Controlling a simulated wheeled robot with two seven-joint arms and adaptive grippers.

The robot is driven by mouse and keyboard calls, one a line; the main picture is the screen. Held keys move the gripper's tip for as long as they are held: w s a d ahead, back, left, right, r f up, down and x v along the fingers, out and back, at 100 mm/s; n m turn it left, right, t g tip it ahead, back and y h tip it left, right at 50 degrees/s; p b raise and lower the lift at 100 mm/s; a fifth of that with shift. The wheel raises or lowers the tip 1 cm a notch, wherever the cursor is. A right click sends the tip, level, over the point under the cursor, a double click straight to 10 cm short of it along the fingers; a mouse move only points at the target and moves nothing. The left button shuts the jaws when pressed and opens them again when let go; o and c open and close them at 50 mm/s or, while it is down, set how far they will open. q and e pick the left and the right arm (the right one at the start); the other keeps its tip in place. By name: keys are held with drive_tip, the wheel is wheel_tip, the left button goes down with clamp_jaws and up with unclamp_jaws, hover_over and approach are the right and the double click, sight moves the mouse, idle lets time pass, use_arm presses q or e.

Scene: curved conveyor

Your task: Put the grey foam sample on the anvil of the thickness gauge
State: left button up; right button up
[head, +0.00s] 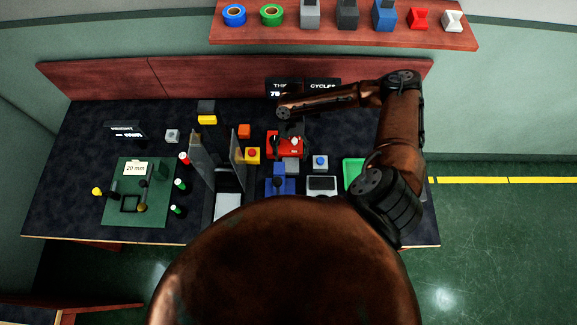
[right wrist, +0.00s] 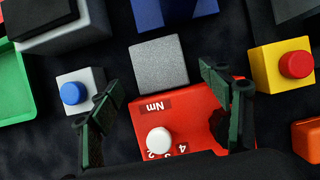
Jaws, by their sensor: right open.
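The grey foam sample (right wrist: 158,62) is a speckled grey block, lying flat beside the red box marked Nm (right wrist: 180,110). It also shows in the head view (head: 291,165). My right gripper (right wrist: 159,82) is open and empty above the red box, with its fingertips spread to either side of the near edge of the sample and apart from it. In the head view the right gripper (head: 289,129) is small and dark over the red box. I cannot tell for certain which device is the thickness gauge. My left gripper is not in view.
A white box with a blue button (right wrist: 73,93) and a yellow box with a red button (right wrist: 285,66) flank the sample. A blue device (head: 280,187) stands in front of it. A green tray (head: 352,173) is to the right, tall grey plates (head: 203,160) to the left.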

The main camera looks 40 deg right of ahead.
sight(291, 162)
drive_tip(key=x, duration=0.3)
drive_tip(key=shift+f, duration=0.3)
drive_tip(key=c, duration=0.4)
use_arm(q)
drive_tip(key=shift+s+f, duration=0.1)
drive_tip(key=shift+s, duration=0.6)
use_arm(e)
drive_tip(key=c, duration=0.5)
